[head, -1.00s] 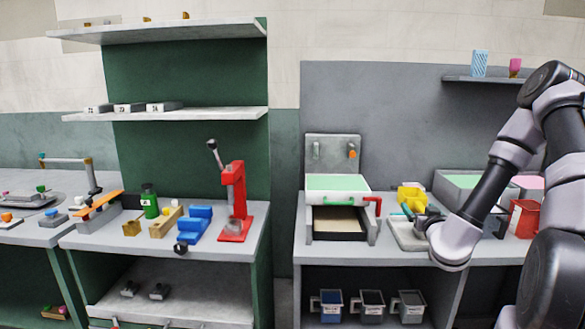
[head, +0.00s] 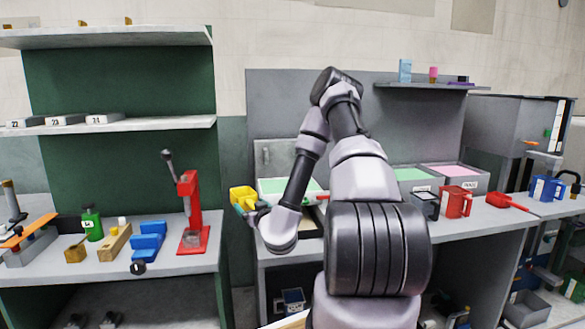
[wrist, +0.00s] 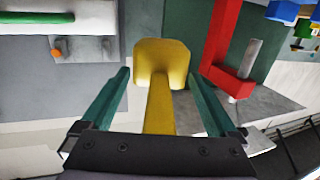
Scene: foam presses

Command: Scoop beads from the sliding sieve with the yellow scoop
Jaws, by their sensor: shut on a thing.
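The yellow scoop (head: 243,197) is held up at the left of my arm in the head view. In the wrist view the yellow scoop (wrist: 162,62) extends ahead, its handle between the green fingers of my gripper (wrist: 160,95), which is shut on it. The sieve (head: 270,188) with its pale green bed stands behind the scoop and is partly hidden by my arm. In the wrist view the sieve's edge with a green handle (wrist: 38,18) shows at the upper left. I cannot tell whether the scoop holds beads.
A red press (head: 192,215) stands on the left bench, near the scoop's side; it also shows in the wrist view (wrist: 222,55). A blue block (head: 148,240) and a green bottle (head: 92,224) stand further left. A red jug (head: 456,201) stands on the right bench.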

